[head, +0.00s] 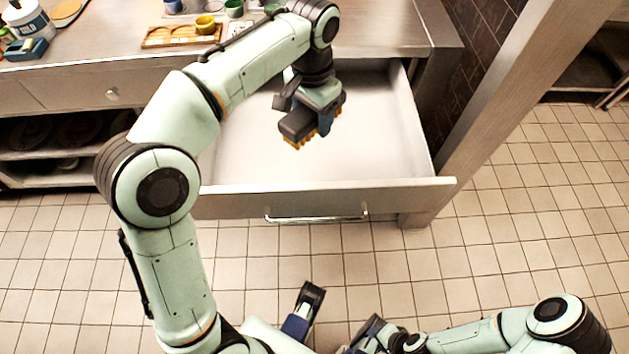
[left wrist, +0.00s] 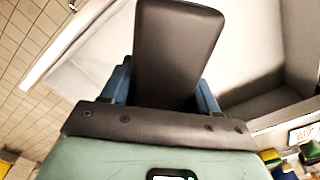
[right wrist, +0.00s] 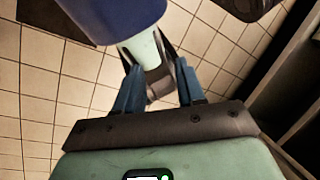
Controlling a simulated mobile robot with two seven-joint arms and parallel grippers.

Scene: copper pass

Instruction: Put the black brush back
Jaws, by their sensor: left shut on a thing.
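The black brush (head: 298,124) has a dark block and orange-yellow bristles that point down. My left gripper (head: 318,108) is shut on it and holds it above the inside of an open drawer (head: 310,200). In the left wrist view the brush's flat dark back (left wrist: 178,45) sits between the blue fingers; its bristles are hidden there. The drawer floor looks pale, bare and empty where I can see it. My right gripper (right wrist: 157,85) is open, low and away from the drawer, with a pale and grey part of my own body showing beyond its fingers.
The metal counter (head: 385,35) stands above the drawer. A metal post (head: 500,110) rises right of the drawer. Tiled floor (head: 520,240) is clear at right.

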